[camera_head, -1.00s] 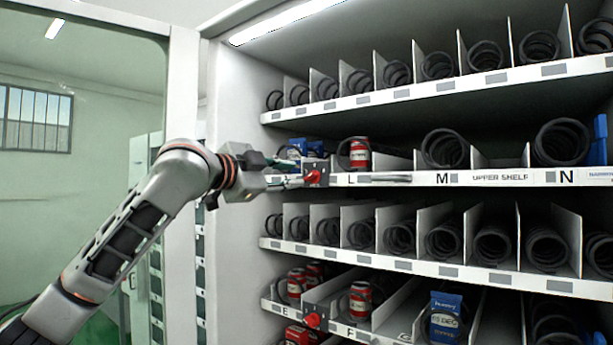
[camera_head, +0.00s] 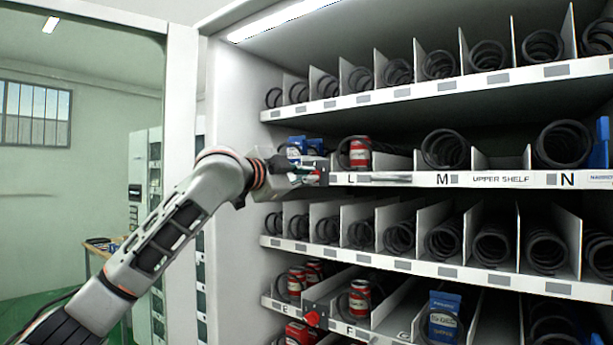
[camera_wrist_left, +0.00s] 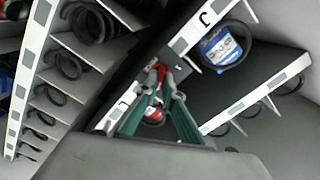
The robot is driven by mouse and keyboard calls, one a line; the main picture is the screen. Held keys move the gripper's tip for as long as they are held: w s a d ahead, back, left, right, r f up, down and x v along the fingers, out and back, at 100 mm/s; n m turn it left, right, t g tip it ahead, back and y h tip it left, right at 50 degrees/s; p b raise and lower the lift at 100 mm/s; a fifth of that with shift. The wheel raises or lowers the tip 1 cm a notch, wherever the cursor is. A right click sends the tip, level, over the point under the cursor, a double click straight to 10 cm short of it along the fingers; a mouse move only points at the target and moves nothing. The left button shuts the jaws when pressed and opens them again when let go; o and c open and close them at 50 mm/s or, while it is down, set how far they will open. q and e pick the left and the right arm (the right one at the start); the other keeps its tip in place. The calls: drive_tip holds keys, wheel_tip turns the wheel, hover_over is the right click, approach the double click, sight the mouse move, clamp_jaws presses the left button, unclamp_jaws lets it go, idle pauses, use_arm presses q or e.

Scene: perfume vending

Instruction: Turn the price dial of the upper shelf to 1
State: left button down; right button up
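The upper shelf (camera_head: 420,179) carries the letters L, M and N and the words "UPPER SHELF" on its white front rail. Its red price dial (camera_head: 318,174) is at the left end of the rail, mostly hidden by my gripper in the head view. My left gripper (camera_head: 309,174) is at the dial, coming from the left. In the left wrist view, its green-grey fingers converge on the red dial (camera_wrist_left: 163,66), which sits between the tips, and they look shut on it. The dial's number cannot be read. My right gripper is not in view.
A red can (camera_head: 360,152) and blue boxes (camera_head: 304,144) stand on the upper shelf. A second red dial (camera_head: 312,319) is on the lower shelf. Shelves with black coils lie above and below. The cabinet's left side wall (camera_head: 232,130) is beside my arm.

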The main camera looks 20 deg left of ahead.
use_arm(q)
drive_tip(key=shift+n, duration=0.4)
drive_tip(key=n, duration=2.3)
drive_tip(key=shift+w+a, duration=0.1)
drive_tip(key=shift+a, duration=0.25)
idle(0.4)
drive_tip(key=c, duration=2.2)
unclamp_jaws()
